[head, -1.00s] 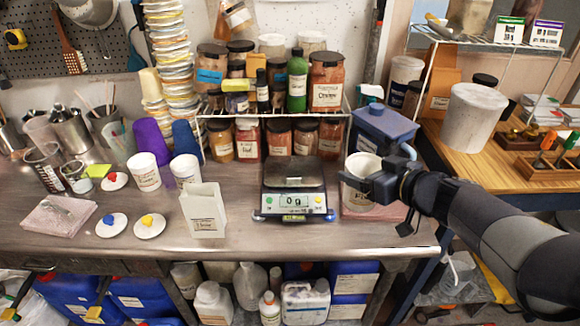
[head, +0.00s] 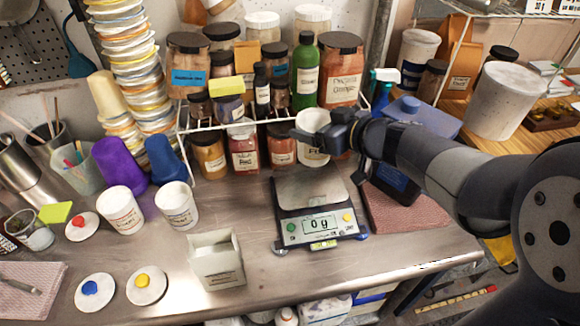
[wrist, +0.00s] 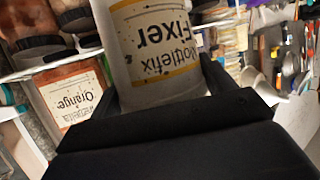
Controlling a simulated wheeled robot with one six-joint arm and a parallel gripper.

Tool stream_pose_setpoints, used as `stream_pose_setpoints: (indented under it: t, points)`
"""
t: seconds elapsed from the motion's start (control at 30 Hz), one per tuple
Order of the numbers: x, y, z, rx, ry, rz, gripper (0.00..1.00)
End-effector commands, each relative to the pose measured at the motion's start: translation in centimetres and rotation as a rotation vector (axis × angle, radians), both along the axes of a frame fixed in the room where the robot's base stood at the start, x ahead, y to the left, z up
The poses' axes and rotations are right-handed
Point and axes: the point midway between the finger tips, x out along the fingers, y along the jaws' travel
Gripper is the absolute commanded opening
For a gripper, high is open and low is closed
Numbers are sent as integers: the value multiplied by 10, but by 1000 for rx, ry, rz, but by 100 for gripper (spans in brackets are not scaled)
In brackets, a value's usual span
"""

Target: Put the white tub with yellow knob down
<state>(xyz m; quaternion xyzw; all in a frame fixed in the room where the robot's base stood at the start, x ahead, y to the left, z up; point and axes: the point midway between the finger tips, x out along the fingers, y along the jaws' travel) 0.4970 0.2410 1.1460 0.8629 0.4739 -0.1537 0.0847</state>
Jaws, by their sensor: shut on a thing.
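My gripper (head: 318,135) is shut on a white tub (head: 312,122) and holds it upright, beyond the scale pan and in front of the jar rack. In the wrist view the tub (wrist: 150,80) fills the space between the jaws, upside down in the picture, and its yellow-edged label reads "Mottlefix Fixer". I see no yellow knob on it; a white lid with a yellow knob (head: 146,285) lies on the steel bench. The tub's underside and any gap below it are hard to judge.
A scale (head: 312,205) reading 0 g stands empty just in front. A pink cloth (head: 410,212) lies to its right. Two white cups (head: 122,211), an open white carton (head: 216,262) and a blue-knobbed lid (head: 94,291) stand left. Jars crowd the rack behind.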

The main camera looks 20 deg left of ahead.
Motion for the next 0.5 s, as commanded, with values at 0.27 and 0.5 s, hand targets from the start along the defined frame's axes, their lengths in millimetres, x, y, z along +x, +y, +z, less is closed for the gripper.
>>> stream_pose_setpoints:
  t: [0.27, 0.5]
  points:
    - [0, 0, -35, 1, 5, 0, 52]
    - [0, 0, -64, 1, 1, 0, 52]
